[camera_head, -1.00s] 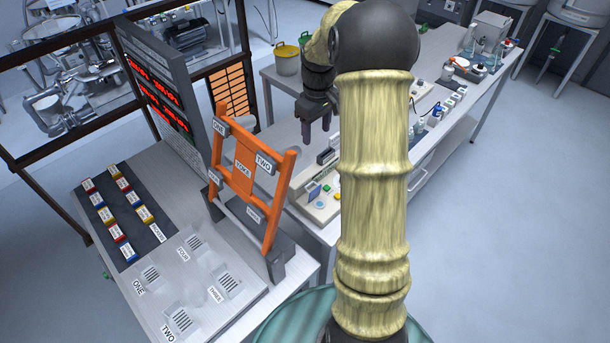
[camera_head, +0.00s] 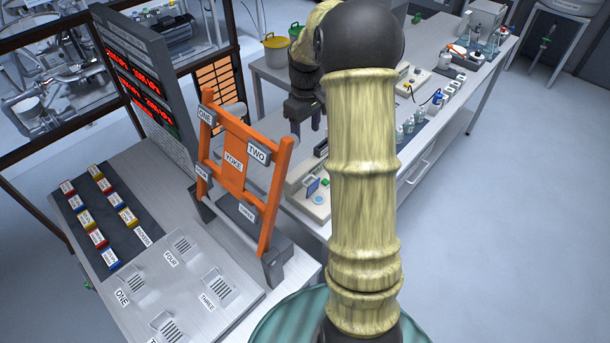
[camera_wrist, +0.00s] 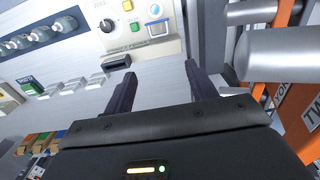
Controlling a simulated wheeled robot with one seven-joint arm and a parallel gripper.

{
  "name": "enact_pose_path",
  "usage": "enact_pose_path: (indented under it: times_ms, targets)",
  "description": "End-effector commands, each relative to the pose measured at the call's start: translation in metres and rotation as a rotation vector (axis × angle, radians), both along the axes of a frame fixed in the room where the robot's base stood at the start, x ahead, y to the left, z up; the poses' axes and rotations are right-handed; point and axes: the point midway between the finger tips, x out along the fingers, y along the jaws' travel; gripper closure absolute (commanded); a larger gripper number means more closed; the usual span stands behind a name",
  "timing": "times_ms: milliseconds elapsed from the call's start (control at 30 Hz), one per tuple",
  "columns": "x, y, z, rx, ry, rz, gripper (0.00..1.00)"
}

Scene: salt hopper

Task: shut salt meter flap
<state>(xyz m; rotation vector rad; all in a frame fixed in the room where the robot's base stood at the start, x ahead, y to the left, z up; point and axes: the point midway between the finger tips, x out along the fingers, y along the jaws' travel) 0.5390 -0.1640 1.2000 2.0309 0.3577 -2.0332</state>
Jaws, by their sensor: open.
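My gripper (camera_head: 305,120) is open and empty, above the long bench behind the orange yoke frame. In the wrist view its two dark fingers (camera_wrist: 162,80) stand apart over the bench top. A cream instrument box (camera_head: 308,203) with a small raised blue plate (camera_head: 313,187) and a green button lies on the bench, partly hidden by my arm. In the wrist view a cream panel (camera_wrist: 125,42) with yellow and green buttons lies beyond the fingertips, apart from them. I cannot tell for sure which part is the salt meter flap.
The orange yoke frame (camera_head: 233,178) stands close to my gripper on the left; its edge and a grey cylinder (camera_wrist: 285,52) show at right in the wrist view. A dark display board (camera_head: 150,90) stands further left. Bottles (camera_head: 410,125) and other instruments line the bench.

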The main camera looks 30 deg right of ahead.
Motion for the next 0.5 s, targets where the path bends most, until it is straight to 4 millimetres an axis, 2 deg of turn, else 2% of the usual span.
enact_pose_path:
  times_ms: [267, 367, 500]
  targets:
    - [0.000, 0.000, -0.001, 0.001, 0.001, 0.000, 0.43]
    - [0.000, 0.000, -0.006, 0.000, 0.002, 0.000, 0.43]
    - [-0.001, 0.000, -0.024, 0.001, 0.005, 0.001, 0.43]
